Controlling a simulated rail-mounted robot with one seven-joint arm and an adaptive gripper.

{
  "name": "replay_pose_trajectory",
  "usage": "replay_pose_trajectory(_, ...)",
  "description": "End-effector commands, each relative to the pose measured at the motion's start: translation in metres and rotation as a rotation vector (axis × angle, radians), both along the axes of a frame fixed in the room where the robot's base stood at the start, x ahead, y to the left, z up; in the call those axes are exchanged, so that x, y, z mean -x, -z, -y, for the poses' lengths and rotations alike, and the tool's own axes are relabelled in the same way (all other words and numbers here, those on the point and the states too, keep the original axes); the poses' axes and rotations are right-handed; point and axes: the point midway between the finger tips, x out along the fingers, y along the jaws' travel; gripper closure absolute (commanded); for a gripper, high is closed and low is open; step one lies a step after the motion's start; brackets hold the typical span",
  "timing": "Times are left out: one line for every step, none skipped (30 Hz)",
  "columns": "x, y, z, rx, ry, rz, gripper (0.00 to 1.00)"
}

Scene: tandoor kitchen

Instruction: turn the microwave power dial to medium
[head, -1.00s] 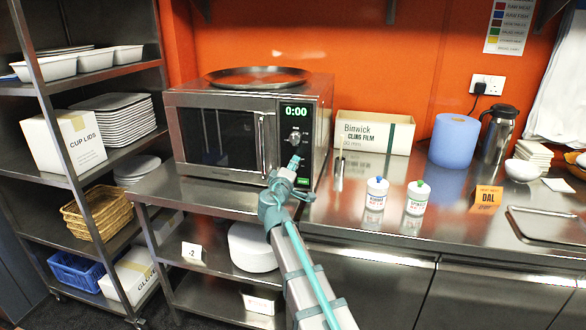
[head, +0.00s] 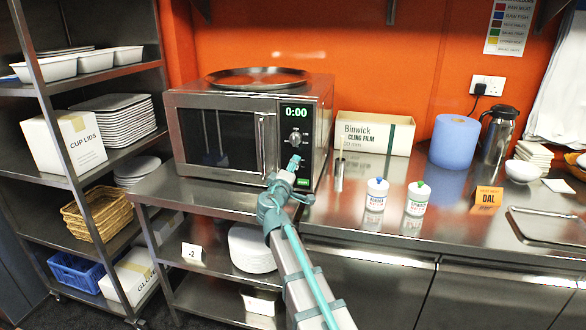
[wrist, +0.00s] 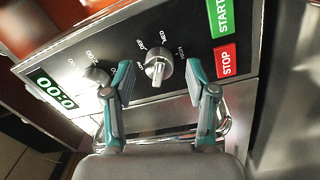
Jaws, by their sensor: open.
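The microwave (head: 215,135) stands on the steel counter, its green display reading 0:00. Its upper dial (head: 296,138) shows in the head view; my gripper covers the panel below it. In the wrist view two dials show: one dial (wrist: 97,77) by the display and another dial (wrist: 158,67) nearer the STOP button. The second has a pale pointer bar and sits between my fingertips, with a gap on both sides. My gripper (head: 291,166) (wrist: 161,77) is open, close in front of the panel.
The green START button (wrist: 219,15) and red STOP button (wrist: 226,61) are beside the right finger. The door handle (head: 261,146) is left of the panel. A metal tray (head: 258,75) lies on the microwave. Two white bottles (head: 375,196) (head: 417,198) stand at the right.

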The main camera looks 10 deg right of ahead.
Motion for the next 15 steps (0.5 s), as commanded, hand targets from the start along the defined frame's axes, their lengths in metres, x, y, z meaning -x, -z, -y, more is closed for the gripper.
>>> replay_pose_trajectory(0.008, 0.001, -0.003, 0.0, -0.001, 0.0, 0.43)
replay_pose_trajectory(0.012, 0.001, -0.005, 0.0, -0.001, 0.0, 0.43)
replay_pose_trajectory(0.018, 0.001, -0.007, 0.0, -0.001, 0.0, 0.43)
replay_pose_trajectory(0.023, 0.001, -0.009, 0.0, -0.001, 0.0, 0.43)
replay_pose_trajectory(0.028, 0.002, -0.011, 0.0, -0.001, 0.0, 0.43)
replay_pose_trajectory(0.035, 0.002, -0.015, 0.0, -0.002, 0.001, 0.43)
replay_pose_trajectory(0.041, 0.002, -0.018, 0.0, -0.002, 0.001, 0.43)
replay_pose_trajectory(0.046, 0.003, -0.02, 0.0, -0.002, 0.001, 0.43)
replay_pose_trajectory(0.053, 0.003, -0.024, 0.0, -0.001, 0.0, 0.43)
replay_pose_trajectory(0.058, 0.003, -0.026, 0.0, -0.002, 0.001, 0.43)
replay_pose_trajectory(0.064, 0.004, -0.029, 0.001, -0.003, 0.001, 0.43)
replay_pose_trajectory(0.07, 0.004, -0.032, 0.0, -0.002, 0.001, 0.43)
replay_pose_trajectory(0.074, 0.004, -0.034, 0.0, -0.002, 0.001, 0.43)
replay_pose_trajectory(0.078, 0.004, -0.036, 0.0, -0.001, 0.0, 0.43)
replay_pose_trajectory(0.083, 0.004, -0.039, 0.0, -0.002, 0.001, 0.43)
